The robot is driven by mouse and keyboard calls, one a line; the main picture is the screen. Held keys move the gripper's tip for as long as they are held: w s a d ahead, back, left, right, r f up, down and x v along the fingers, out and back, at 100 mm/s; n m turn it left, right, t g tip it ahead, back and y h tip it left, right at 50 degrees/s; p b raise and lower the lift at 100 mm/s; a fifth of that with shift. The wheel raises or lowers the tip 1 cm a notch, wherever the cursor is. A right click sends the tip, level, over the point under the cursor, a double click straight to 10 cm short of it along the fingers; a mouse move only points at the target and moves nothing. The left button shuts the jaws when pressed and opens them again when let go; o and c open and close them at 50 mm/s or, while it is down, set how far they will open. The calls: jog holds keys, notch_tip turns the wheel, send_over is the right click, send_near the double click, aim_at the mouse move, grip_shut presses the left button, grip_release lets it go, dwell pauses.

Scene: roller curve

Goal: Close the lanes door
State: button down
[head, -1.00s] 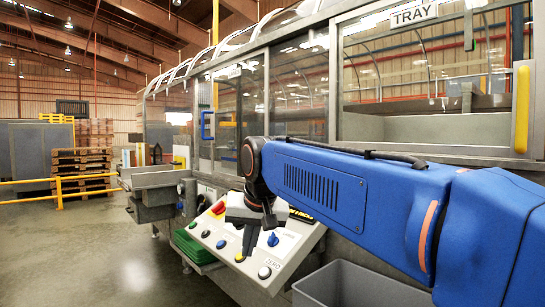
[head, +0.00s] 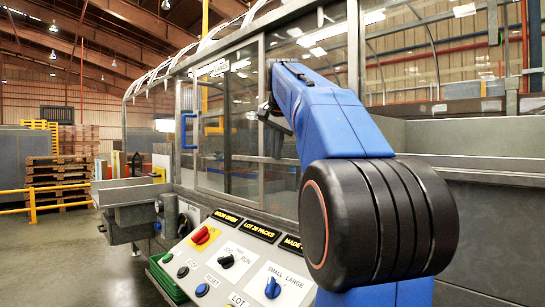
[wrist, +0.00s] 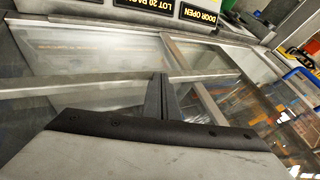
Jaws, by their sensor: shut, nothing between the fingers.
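The lanes door is a glazed, metal-framed panel (head: 212,130) in the machine's long front, under a small sign (head: 213,68) that seems to read LANES. A blue upright handle (head: 184,131) stands at the left of this glazing. A display on the console (head: 226,216) reads DOOR OPEN; how far the door stands open is hard to tell. My gripper (head: 262,110) is raised in front of the glazing, well right of the blue handle. In the wrist view my gripper (wrist: 161,98) has its two dark fingers together, empty, over framed glass. Its contact with the frame cannot be told.
The sloped control console (head: 240,262) with knobs and buttons sticks out below the glazing. A grey outfeed tray (head: 130,191) stands at the left end, and a green bin (head: 165,278) sits low beside the console. Open floor lies at left, before a yellow rail (head: 33,205).

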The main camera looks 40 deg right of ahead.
jog(key=w+d+f, duration=0.2)
jog(key=w+f, duration=0.4)
jog(key=w, duration=0.2)
jog(key=shift+d+f, duration=0.4)
jog(key=shift+w, duration=0.1)
